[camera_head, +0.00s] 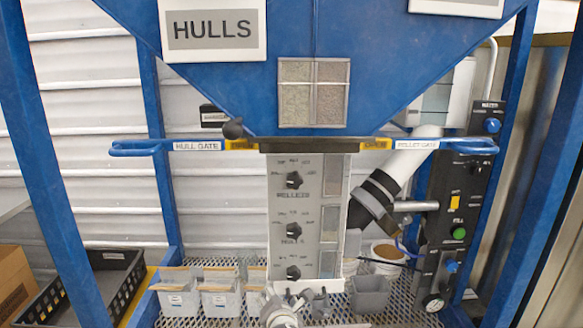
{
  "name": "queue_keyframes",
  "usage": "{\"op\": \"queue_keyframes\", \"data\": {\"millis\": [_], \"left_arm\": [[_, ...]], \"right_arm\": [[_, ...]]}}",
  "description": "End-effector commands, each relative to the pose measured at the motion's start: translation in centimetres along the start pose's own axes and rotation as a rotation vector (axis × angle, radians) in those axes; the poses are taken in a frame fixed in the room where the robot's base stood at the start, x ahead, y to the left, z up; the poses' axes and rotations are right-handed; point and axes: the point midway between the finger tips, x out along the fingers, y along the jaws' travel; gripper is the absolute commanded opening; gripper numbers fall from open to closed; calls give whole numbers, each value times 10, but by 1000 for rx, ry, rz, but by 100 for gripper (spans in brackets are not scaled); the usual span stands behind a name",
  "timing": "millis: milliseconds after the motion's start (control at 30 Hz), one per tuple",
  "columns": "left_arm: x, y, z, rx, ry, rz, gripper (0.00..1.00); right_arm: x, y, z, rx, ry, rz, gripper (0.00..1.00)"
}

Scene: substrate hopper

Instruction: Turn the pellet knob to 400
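The pellet knob (294,180) is a small black dial at the top of the grey control panel (279,206), above the word PELLETS. Its scale marks are too small to read, and I cannot tell which number it points to. A second black knob (294,230) sits below it above the label HULLS. A third black knob (293,272) is near the panel's foot. Nothing touches the pellet knob. I make out neither gripper clearly. A pale grey shape (282,313) is cut off by the bottom edge, and I cannot tell what it is.
The blue hopper (215,85) stands above, with a blue HULL GATE handle (140,148) and PELLET GATE handle (470,146) projecting sideways. A pale pipe (408,160) and a black button box (462,200) stand right. Grey bins (179,303) and a black crate (113,257) are low left.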

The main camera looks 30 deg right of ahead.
Motion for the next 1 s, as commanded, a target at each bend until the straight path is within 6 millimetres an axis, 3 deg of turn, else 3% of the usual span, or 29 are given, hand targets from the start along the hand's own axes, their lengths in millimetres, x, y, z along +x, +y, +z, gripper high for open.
{"op": "queue_keyframes", "data": {"millis": [33,200,333,500,667,1000], "left_arm": [[-12,3,-1,-1,0,4,62],[-31,14,-3,-5,0,18,62],[-41,21,-3,-5,-1,26,62],[-47,18,-3,-4,-1,23,62],[-49,10,-2,-3,-3,14,62],[-64,7,-6,-6,0,11,62]], "right_arm": [[-23,32,37,-62,-57,42,58],[-103,100,129,-276,-242,117,58],[-157,124,176,-387,-354,136,58],[-194,134,205,-461,-429,136,58],[-196,137,214,-479,-445,133,58],[-145,150,236,-477,-444,130,58]]}}
